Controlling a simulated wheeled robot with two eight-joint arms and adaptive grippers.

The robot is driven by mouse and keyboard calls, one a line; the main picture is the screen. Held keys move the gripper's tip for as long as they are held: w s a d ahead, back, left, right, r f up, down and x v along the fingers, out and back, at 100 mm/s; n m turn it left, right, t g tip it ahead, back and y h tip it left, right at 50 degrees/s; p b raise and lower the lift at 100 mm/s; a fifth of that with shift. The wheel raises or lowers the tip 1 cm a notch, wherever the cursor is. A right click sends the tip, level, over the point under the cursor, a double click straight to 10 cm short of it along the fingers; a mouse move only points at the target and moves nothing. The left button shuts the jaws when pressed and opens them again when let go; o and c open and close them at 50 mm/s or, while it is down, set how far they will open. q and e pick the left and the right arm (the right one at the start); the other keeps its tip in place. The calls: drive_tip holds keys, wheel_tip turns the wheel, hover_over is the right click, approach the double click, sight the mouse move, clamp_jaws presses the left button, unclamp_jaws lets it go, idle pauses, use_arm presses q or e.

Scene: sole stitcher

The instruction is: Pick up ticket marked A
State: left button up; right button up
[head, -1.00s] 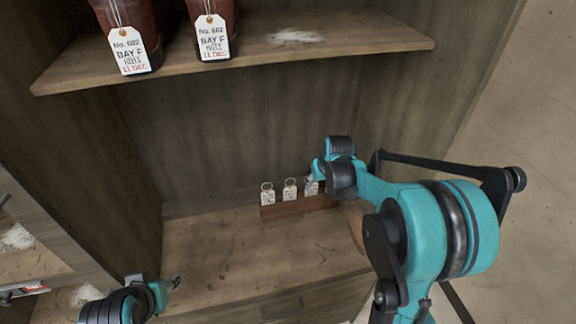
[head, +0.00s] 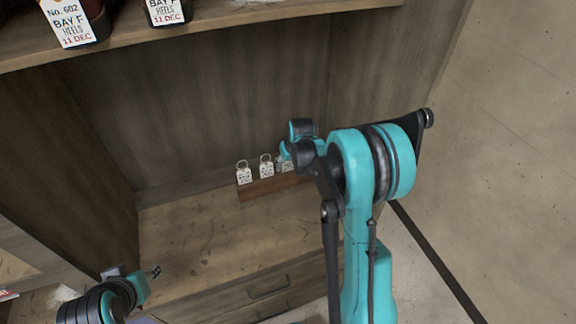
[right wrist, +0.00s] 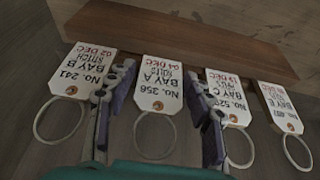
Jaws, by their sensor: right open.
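The ticket marked A (right wrist: 160,78) is a white tag reading "No. 258 BAY A SOLES 04 DEC", upside down in the right wrist view, with a metal ring. My right gripper (right wrist: 163,98) is open, with one finger on each side of this ticket; whether they touch it is unclear. In the head view my right gripper (head: 288,150) is at the row of tickets and partly covers it. My left gripper (head: 154,272) is low at the left, away from the tickets; its jaws are too small to judge.
Beside it are tickets marked B (right wrist: 80,70), C (right wrist: 228,98) and another (right wrist: 280,107), close to the fingers. A wooden block (head: 262,190) holds the row on the cabinet's lower shelf (head: 205,235). The lower shelf's front left is clear.

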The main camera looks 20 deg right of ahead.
drive_tip(key=c, duration=0.6)
drive_tip(key=shift+r, duration=0.1)
